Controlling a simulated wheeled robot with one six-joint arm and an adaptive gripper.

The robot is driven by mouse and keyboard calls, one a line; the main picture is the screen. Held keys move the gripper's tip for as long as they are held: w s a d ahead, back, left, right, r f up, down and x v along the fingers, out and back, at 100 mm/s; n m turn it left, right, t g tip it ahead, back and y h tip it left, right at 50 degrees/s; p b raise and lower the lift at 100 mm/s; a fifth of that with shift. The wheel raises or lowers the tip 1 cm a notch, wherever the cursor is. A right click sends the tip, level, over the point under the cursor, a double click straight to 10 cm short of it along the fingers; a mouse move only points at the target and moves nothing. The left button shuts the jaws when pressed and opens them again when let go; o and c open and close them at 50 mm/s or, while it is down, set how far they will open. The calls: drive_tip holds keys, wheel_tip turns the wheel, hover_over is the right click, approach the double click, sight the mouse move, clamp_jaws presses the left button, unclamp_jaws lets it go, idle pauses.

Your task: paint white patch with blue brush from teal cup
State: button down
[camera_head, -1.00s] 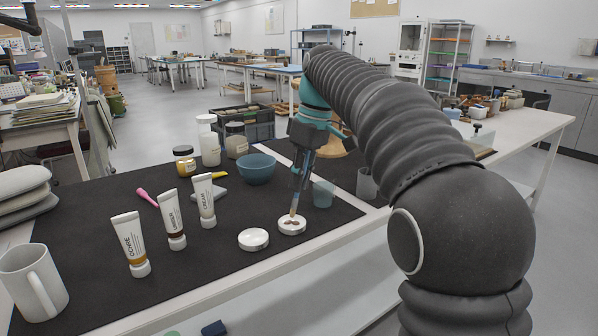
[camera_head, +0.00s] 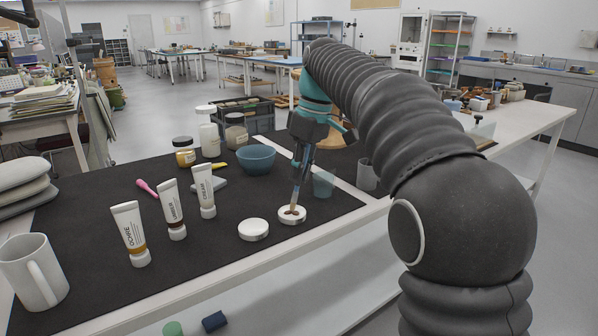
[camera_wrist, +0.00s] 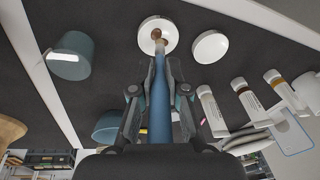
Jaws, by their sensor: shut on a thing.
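My gripper (camera_head: 303,160) is shut on the blue brush (camera_wrist: 161,110), which points down with its tan tip at a small round white dish (camera_head: 291,215). The dish has a brown patch on its top, and it also shows in the wrist view (camera_wrist: 158,28) under the brush tip. The translucent teal cup (camera_head: 323,184) stands just right of the dish, upright and apart from the brush; it also shows in the wrist view (camera_wrist: 72,55). A plain white round piece (camera_head: 253,230) lies left of the dish. I cannot tell which white surface is the patch.
Three paint tubes (camera_head: 170,210) stand left of the dish on the dark mat (camera_head: 120,290). A blue bowl (camera_head: 256,160), jars (camera_head: 184,153) and a white mug (camera_head: 32,272) stand around. A grey cup (camera_head: 367,175) stands right of the teal cup. The mat's front is clear.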

drive_tip(key=shift+f, duration=0.3)
idle(0.4)
drive_tip(key=shift+w+d, duration=0.1)
drive_tip(key=shift+d, duration=0.05)
drive_tip(key=shift+w+d+p, duration=0.15)
drive_tip(key=shift+w+p, duration=0.05)
drive_tip(key=shift+p, duration=0.1)
drive_tip(key=shift+s+a, duration=0.35)
drive_tip(key=shift+a, duration=0.25)
drive_tip(key=shift+r+p, duration=0.5)
drive_tip(key=shift+r, duration=2)
